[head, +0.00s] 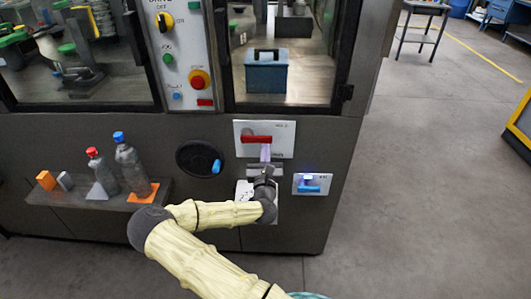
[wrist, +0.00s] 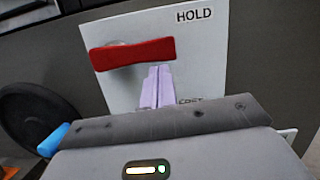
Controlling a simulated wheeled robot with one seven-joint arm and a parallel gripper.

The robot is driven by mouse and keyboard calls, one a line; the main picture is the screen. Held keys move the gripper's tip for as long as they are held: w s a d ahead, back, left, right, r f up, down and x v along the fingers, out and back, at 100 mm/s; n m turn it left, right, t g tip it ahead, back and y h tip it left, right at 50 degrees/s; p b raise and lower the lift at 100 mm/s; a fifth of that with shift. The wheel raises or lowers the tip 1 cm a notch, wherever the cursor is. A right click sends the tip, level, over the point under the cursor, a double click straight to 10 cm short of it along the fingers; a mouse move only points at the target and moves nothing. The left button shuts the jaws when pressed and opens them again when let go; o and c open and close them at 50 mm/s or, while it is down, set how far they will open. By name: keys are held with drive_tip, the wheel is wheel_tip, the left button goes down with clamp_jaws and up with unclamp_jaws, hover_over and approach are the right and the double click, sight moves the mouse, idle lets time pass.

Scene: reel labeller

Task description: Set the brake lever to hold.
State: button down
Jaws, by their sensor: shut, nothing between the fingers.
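The red brake lever (head: 256,139) lies nearly level across a white plate (head: 284,132) on the machine's dark front panel. In the wrist view the lever (wrist: 131,53) has its pivot end at the left, and the plate (wrist: 208,55) reads HOLD at the upper right, above the lever. A lower label is partly hidden by my fingers. My gripper (head: 265,151) has its pale lilac fingers shut and empty. In the wrist view the fingertips (wrist: 158,70) sit just under the lever's lower edge, right of its middle. I cannot tell whether they touch it.
A round black dial with a blue handle (head: 216,166) is left of my gripper. A small plate with a blue switch (head: 312,184) is at its right. A shelf (head: 120,199) with bottles and small blocks stands out at the left.

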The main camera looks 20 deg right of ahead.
drive_tip(key=s+a+f+b, duration=0.4)
drive_tip(key=s+f, duration=0.2)
drive_tip(key=s, duration=0.3)
drive_tip(key=shift+f, duration=0.2)
idle(0.4)
idle(0.3)
